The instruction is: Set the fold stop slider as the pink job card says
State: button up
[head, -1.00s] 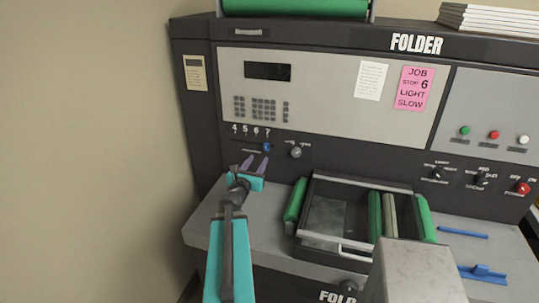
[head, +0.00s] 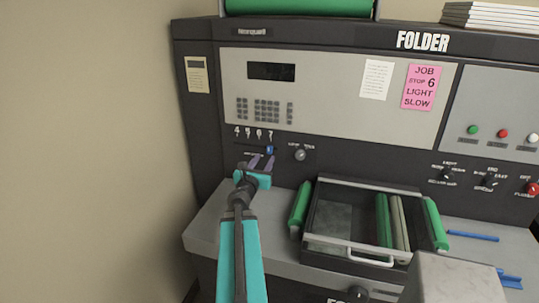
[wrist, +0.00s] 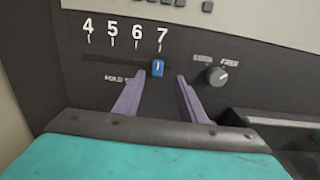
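The pink job card (head: 420,87) on the folder's panel reads JOB, STOP 6, LIGHT, SLOW. The fold stop slider has a blue knob (wrist: 158,68) in a dark horizontal slot under the numbers 4, 5, 6 and 7. The knob stands below the 7; it also shows in the head view (head: 270,150). My gripper (wrist: 161,74) is open, its two purple fingers pointing at the panel. In the wrist view the knob appears between the fingertips, nearer the left one. I see no contact, and cannot tell how far the tips are from the panel.
A rotary knob (wrist: 217,76) sits just right of the slider. A keypad (head: 264,111) and dark display (head: 271,71) are above. The tray with green rollers (head: 300,204) stands below right. More knobs and coloured buttons (head: 502,134) are at the right.

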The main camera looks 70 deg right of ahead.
aim_at(269, 151)
jog(key=shift+w+d+p, duration=0.15)
jog(key=shift+w+d, duration=0.1)
jog(key=shift+d, duration=1.55)
jog(key=shift+w+d+p, duration=0.15)
jog(key=shift+w+d, duration=0.05)
jog(key=shift+d, duration=1.6)
grip_shut()
